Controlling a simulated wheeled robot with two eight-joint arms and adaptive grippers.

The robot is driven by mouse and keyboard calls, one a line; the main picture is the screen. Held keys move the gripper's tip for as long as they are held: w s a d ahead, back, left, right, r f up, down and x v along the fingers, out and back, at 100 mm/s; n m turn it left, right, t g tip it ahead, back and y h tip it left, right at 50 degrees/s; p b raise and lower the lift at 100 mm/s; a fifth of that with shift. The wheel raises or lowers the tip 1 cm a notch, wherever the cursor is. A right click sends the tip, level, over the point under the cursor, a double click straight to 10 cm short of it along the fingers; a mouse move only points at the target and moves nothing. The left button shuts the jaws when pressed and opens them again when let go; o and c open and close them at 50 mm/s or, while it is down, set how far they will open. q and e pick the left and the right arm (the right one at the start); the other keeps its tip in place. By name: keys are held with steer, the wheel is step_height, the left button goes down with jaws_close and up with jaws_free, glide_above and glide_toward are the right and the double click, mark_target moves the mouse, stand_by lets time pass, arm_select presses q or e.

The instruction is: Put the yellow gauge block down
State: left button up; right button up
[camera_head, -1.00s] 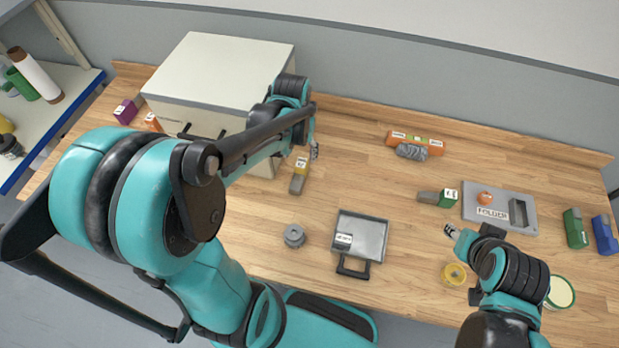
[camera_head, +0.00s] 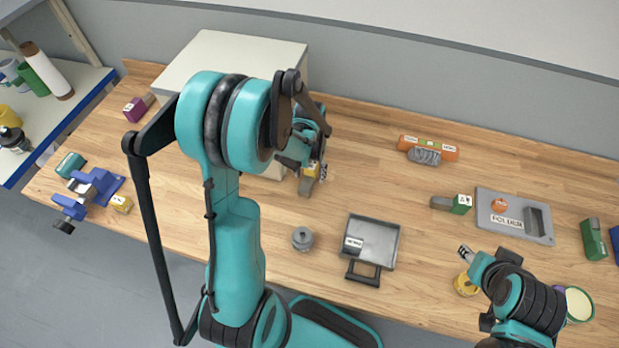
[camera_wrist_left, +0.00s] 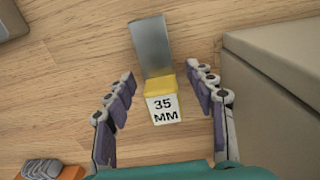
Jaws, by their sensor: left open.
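The yellow gauge block (camera_wrist_left: 164,104), marked 35 MM and with a grey metal bar attached, lies on the wooden table in the left wrist view. My left gripper (camera_wrist_left: 160,80) is open, with a finger row on each side of the block and visible gaps to it. In the head view the yellow gauge block (camera_head: 308,172) shows beside the white box, partly hidden by my left gripper (camera_head: 320,166). My right gripper (camera_head: 466,254) is near the table's front right, by a yellow ring; its opening is unclear.
The white box (camera_head: 236,56) stands close beside the left gripper. A grey tray (camera_head: 383,241) and a metal weight (camera_head: 302,238) lie toward the front. An orange block (camera_head: 446,153) and green gauge block (camera_head: 461,204) lie right. A blue vise (camera_head: 92,190) is at left.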

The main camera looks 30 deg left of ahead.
arm_select(q)
jaws_close()
steer(key=shift+r, duration=0.2)
